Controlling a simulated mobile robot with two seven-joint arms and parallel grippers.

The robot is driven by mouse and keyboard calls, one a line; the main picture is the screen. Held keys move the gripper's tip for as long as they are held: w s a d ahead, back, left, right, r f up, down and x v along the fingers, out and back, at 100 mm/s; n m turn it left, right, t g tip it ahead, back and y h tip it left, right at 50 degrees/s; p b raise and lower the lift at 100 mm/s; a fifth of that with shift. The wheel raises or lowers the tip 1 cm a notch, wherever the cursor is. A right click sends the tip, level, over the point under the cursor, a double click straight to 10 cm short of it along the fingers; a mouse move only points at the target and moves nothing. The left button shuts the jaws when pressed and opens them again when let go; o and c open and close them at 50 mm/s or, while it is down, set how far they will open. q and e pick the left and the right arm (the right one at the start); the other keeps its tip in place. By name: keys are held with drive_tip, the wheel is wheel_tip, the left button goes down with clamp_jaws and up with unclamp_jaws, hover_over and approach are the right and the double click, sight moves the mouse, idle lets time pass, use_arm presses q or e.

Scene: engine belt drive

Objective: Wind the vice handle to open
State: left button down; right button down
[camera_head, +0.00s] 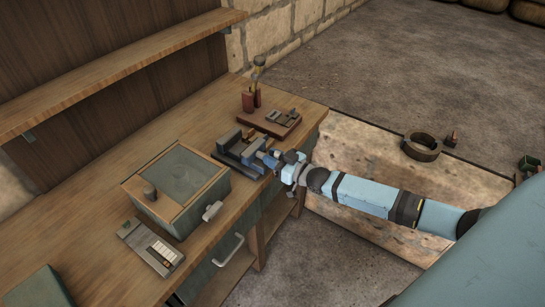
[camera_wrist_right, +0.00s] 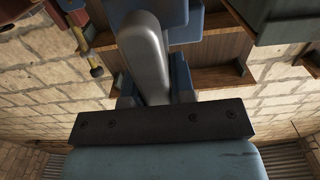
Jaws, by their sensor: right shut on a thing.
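The vice (camera_head: 228,146), a dark blue-grey block with jaws, stands near the front edge of the wooden workbench. My right gripper (camera_head: 271,160) is at the vice's front end, on the side facing the room, shut on the vice handle. The gripper mostly hides the handle, so its angle cannot be read. In the right wrist view a pale grey bar (camera_wrist_right: 145,55) and blue parts beside it fill the middle; where the handle lies there is unclear. My left gripper is not in view.
A wooden box with a greenish lid (camera_head: 180,172) stands left of the vice, with a small tray (camera_head: 150,246) in front. A board with small parts (camera_head: 270,122) lies behind the vice. A shelf (camera_head: 120,68) runs above. A dark ring (camera_head: 422,147) sits on a stone ledge at right.

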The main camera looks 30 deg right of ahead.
drive_tip(key=c, duration=1)
unclamp_jaws()
drive_tip(key=b+v, duration=0.1)
drive_tip(key=v, duration=1.3)
drive_tip(key=shift+w, duration=0.1)
drive_tip(key=s+a+f+g+h+p, duration=0.1)
drive_tip(key=s+a+f+g+p, duration=0.1)
drive_tip(key=s+a, duration=0.5)
drive_tip(key=s+a+f+m+g+h+p, duration=0.1)
drive_tip(key=s+a+f+g+h+p, duration=0.1)
drive_tip(key=s+a, duration=0.6)
drive_tip(key=a+f+g+p, duration=0.1)
drive_tip(key=a+f, duration=0.1)
drive_tip(key=a, duration=0.4)
drive_tip(key=shift+s+a+f+m+g+h, duration=0.2)
drive_tip(key=shift+a+m+g+h, duration=0.1)
drive_tip(key=shift+a, duration=0.05)
